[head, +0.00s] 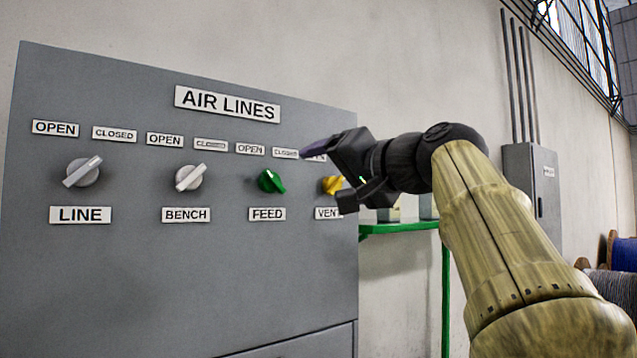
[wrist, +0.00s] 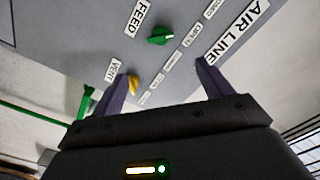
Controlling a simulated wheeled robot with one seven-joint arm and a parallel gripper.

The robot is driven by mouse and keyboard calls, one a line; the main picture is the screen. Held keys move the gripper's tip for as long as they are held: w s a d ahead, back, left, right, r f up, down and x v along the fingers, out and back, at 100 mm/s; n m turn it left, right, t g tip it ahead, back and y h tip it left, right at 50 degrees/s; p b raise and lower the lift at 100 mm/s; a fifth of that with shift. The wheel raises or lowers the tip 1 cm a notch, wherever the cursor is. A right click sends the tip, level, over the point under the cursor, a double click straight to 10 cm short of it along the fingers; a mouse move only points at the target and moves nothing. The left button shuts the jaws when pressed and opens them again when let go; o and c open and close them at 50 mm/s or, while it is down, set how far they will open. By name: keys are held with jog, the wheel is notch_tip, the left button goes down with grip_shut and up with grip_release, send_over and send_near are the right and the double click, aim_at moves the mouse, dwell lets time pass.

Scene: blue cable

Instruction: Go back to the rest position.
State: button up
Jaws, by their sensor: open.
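My gripper (head: 326,172) is in front of the right end of the grey AIR LINES panel (head: 180,270), beside the yellow VENT knob (head: 332,185).
The white LINE knob (head: 83,172) and white BENCH knob (head: 190,177) are further left on the panel. A green stand (head: 400,228) is behind my arm. A grey wall box (head: 533,190) and cable reels (head: 612,265) are at the right.

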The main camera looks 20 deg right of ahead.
dwell(0.4)
jog(key=w+f+m+g+h+p, duration=0.15)
jog(key=w+f+g, duration=0.25)
jog(key=f, duration=1.1)
jog(key=w+f+g+h+p, duration=0.1)
jog(key=w+f+g+h, duration=0.15)
jog(key=f, duration=1.35)
jog(key=s+a+f+n+g+p, duration=0.1)
jog(key=s+f+g, duration=0.15)
jog(key=f, duration=0.65)
jog(key=s+a+f+n+g+p, duration=0.15)
jog(key=s+f, duration=0.25)
jog(key=f, duration=0.4)
jog(key=s+a+f+n+g+h, duration=0.1)
jog(key=s+f+n+g, duration=0.3)
jog(key=s+f, duration=0.8)
jog(key=shift+s+a+h, duration=0.3)
jog(key=shift+s+a, duration=0.45)
jog(key=shift+a, duration=0.1)
